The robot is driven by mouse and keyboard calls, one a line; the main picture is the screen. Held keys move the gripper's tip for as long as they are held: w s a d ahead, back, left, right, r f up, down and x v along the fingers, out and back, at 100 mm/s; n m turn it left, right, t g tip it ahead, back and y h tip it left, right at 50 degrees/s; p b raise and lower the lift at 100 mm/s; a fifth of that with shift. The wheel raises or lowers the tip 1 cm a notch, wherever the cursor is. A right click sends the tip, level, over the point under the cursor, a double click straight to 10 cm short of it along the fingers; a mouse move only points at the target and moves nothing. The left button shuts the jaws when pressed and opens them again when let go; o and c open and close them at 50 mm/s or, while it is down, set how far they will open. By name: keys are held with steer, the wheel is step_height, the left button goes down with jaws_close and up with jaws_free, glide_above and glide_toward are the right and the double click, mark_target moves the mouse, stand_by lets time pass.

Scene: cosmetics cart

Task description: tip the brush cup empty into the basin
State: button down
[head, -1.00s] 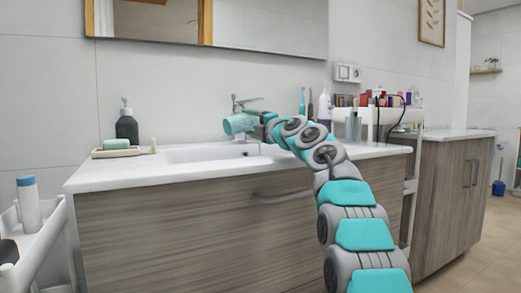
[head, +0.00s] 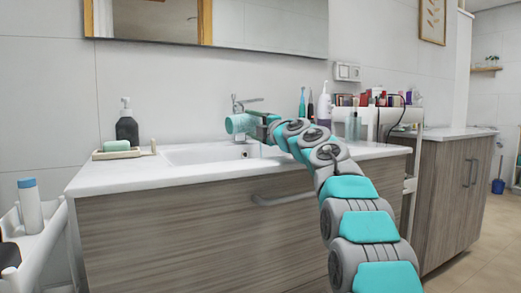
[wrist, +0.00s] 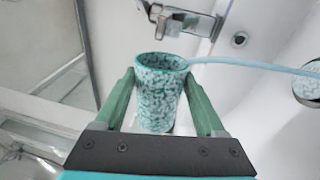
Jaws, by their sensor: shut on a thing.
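The brush cup (head: 240,123) is teal and lies on its side in the air above the basin, just in front of the tap. My gripper (wrist: 158,95) is shut on the cup, with one green finger on each side. A thin pale blue streak (wrist: 245,66), which looks like water, runs from the cup's rim to the right. The white basin (head: 205,155) is below. The cup's inside is mostly hidden.
The chrome tap (head: 238,103) stands close behind the cup. A round metal drain (wrist: 308,80) shows in the wrist view. A dark soap bottle (head: 127,130) and a soap dish (head: 117,151) stand left of the basin. Bottles (head: 323,108) stand right of it.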

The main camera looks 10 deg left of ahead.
steer(key=shift+w+d+r+m+h+p, duration=0.1)
steer(key=shift+r+m+h+p, duration=0.1)
steer(key=shift+m+p, duration=0.45)
steer(key=shift+w+d+r+m+h+p, duration=0.1)
steer(key=shift+m+h+p, duration=0.1)
steer(key=shift+m+p, duration=0.4)
steer(key=shift+d+r+m+p, duration=0.1)
steer(key=shift+r+m+p, duration=0.2)
steer(key=shift+p, duration=0.65)
steer(key=shift+w+f+m, duration=0.1)
steer(key=shift+f+m, duration=0.1)
steer(key=shift+m, duration=0.15)
steer(key=shift+f+n+b, duration=0.55)
steer(key=shift+n+b, duration=0.15)
steer(key=shift+b, duration=0.45)
steer(key=shift+s+a+n+b, duration=0.25)
steer(key=shift+n+b, duration=0.55)
steer(key=shift+b, duration=0.05)
steer(key=shift+r, duration=0.2)
steer(key=shift+f+n, duration=0.1)
steer(key=shift+n, duration=0.2)
